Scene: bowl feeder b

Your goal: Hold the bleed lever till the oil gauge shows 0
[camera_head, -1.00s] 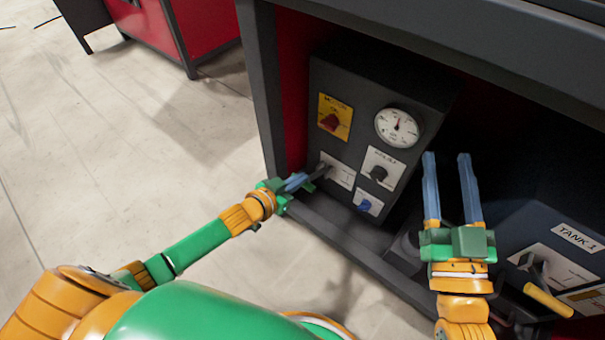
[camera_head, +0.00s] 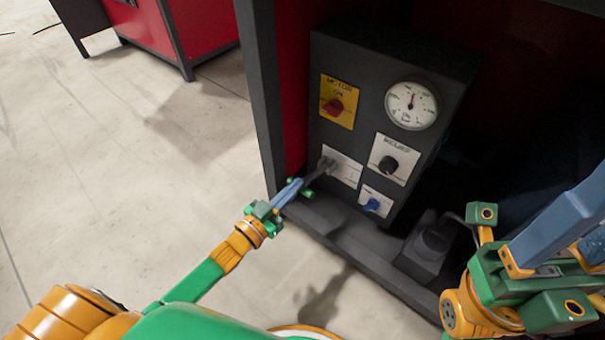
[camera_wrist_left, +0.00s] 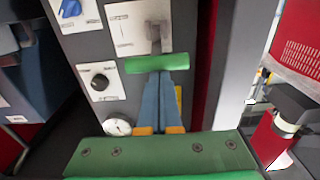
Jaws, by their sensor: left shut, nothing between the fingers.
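The bleed lever (camera_head: 324,166) is a grey arm on a white plate low on the dark control box, with a green crossbar grip (camera_wrist_left: 160,64). My left gripper (camera_head: 297,184) is shut with nothing between its blue fingers. In the left wrist view its fingertips (camera_wrist_left: 163,76) meet the green grip and appear to touch it. The oil gauge (camera_head: 411,105) is a round white dial at the box's upper right. Its red needle points about straight up; the numbers are too small to read. My right gripper (camera_head: 580,220) is at the right edge, partly cut off, its fingers apart and empty.
The box also carries a yellow motor plate with a red knob (camera_head: 335,106), a black knob (camera_head: 389,165) and a blue knob (camera_head: 372,204). A dark frame post (camera_head: 258,100) stands left of the box. Open floor lies left of it.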

